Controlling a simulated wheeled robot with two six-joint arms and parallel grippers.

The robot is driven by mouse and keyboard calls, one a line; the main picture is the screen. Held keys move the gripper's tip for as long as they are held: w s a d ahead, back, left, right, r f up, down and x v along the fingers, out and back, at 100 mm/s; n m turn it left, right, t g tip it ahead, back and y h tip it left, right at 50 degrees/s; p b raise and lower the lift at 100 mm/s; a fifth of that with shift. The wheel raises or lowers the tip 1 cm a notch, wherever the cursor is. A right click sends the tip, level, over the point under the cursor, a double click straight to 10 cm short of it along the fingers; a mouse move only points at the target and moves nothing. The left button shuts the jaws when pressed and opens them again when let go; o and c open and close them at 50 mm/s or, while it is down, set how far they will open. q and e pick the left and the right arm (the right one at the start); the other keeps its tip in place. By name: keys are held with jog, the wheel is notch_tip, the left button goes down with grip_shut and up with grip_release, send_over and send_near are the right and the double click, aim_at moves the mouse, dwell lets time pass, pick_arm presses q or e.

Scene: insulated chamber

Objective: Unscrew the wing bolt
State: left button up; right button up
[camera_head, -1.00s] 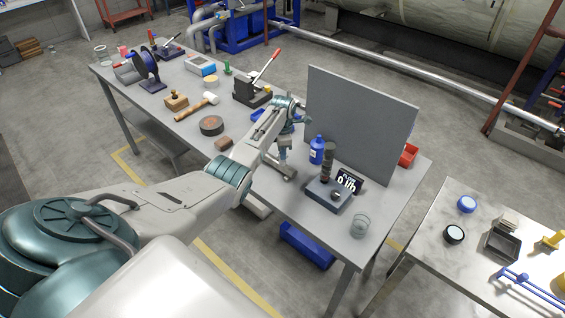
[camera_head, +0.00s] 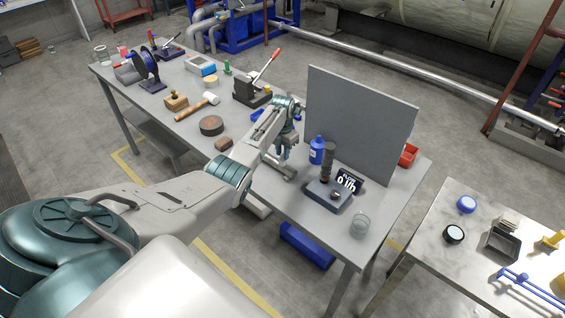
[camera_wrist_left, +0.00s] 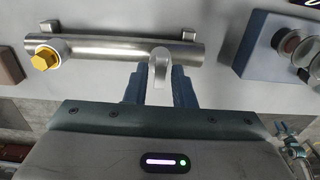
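A metal cylinder fitting (camera_wrist_left: 115,48) lies on the grey table, with a gold hex end (camera_wrist_left: 44,60) at its left in the left wrist view. A pale metal wing bolt (camera_wrist_left: 160,62) sticks out near the cylinder's right part. In the head view my left gripper (camera_head: 285,150) is over the fitting (camera_head: 279,170), and the wing bolt is too small to make out. My right gripper is not in view.
A display box with a dark cylinder (camera_head: 328,193), a blue bottle (camera_head: 317,150) and a grey upright panel (camera_head: 360,120) stand to the right. A glass jar (camera_head: 359,224) stands at the table's front edge. A brown block (camera_head: 223,143) lies left of the fitting.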

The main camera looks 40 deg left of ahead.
pick_arm(q)
jog(key=shift+r, duration=2.5)
